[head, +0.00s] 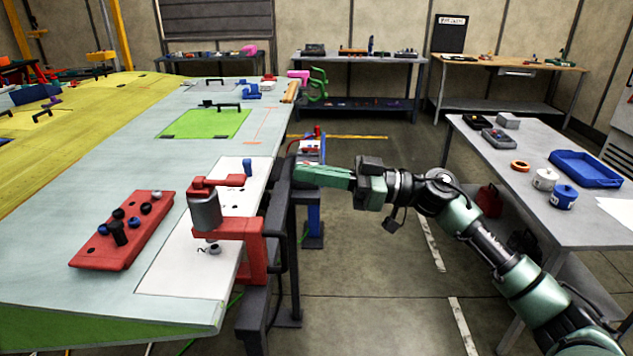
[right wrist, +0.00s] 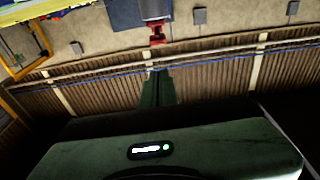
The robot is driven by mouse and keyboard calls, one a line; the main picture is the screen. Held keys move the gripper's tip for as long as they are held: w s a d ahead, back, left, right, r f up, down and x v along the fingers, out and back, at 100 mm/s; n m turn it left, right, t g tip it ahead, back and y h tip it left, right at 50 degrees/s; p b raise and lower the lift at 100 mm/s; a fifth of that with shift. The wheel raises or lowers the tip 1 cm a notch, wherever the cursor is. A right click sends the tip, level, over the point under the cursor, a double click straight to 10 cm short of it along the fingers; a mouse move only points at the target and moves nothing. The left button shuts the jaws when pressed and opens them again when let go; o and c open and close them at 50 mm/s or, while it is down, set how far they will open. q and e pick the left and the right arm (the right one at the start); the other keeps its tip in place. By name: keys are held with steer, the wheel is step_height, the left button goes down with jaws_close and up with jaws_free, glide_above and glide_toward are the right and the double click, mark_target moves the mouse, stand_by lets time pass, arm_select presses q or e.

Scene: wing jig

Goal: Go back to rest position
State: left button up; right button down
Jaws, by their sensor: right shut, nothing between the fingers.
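My right gripper (head: 298,175) comes in from the right in the head view, its green arm reaching left. Its fingers are shut and empty, with the tips close to the right edge of the wing jig (head: 150,130). In the right wrist view the closed fingers (right wrist: 157,75) point toward a ribbed wall. I cannot tell from the picture whether the fingertips touch the jig's edge. My left gripper is not in view.
A red clamp with a grey cylinder (head: 205,211) stands on the jig's near edge, beside a red block (head: 122,232) with several knobs. A grey table (head: 540,185) with a blue tray (head: 586,169) stands right. Grey floor (head: 375,265) lies open between them.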

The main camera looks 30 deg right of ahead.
steer(key=shift+s+d, duration=0.3)
steer(key=shift+d, duration=0.05)
stand_by(0.3)
